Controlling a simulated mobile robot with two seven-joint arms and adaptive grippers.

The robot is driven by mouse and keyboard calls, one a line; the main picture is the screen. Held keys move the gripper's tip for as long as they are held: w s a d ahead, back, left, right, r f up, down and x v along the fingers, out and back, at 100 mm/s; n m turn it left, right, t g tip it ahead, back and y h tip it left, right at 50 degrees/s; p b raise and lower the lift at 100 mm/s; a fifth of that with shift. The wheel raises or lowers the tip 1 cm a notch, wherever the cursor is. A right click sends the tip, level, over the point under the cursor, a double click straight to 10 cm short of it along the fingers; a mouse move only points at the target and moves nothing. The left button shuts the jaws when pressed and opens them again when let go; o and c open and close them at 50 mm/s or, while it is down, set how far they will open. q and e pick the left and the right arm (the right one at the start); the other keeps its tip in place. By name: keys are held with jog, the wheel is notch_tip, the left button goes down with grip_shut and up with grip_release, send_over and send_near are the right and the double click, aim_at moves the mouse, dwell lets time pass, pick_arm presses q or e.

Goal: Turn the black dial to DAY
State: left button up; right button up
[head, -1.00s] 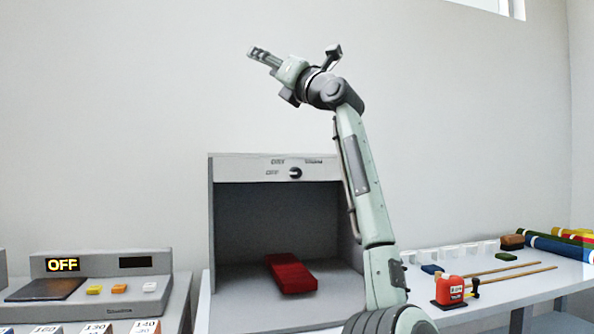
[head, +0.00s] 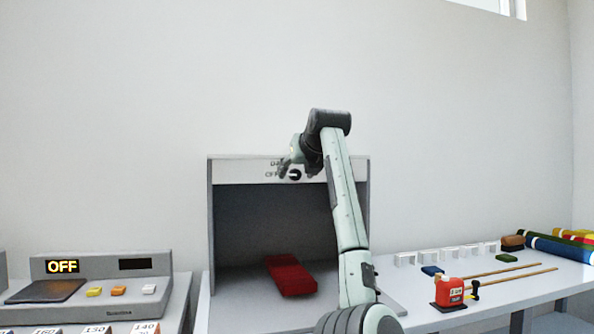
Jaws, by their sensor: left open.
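The black dial (head: 296,174) is on the light front strip at the top of the grey booth (head: 230,171). It is partly covered by my gripper, and its pointer is too small to read surely. OFF stands left of it; the label above is partly hidden, and anything to its right is behind my arm. My left gripper (head: 284,169) is at the strip, over or just in front of the dial's left side. It is open and holds nothing I can see. Whether it touches the dial I cannot tell. My right gripper is not in view.
A red folded cloth (head: 290,275) lies inside the booth. A grey console (head: 100,285) with an OFF display stands at left. On the right table are a red container (head: 449,291), wooden sticks (head: 515,275) and coloured rolls (head: 560,247). The wall above the booth is clear.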

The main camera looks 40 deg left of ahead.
pick_arm(q)
jog(key=shift+w+a+f, duration=0.15)
jog(key=shift+w+a, duration=0.1)
jog(key=shift+a, duration=0.05)
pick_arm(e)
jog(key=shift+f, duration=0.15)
pick_arm(q)
jog(key=c, duration=1.1)
jog(key=shift+c, duration=0.3)
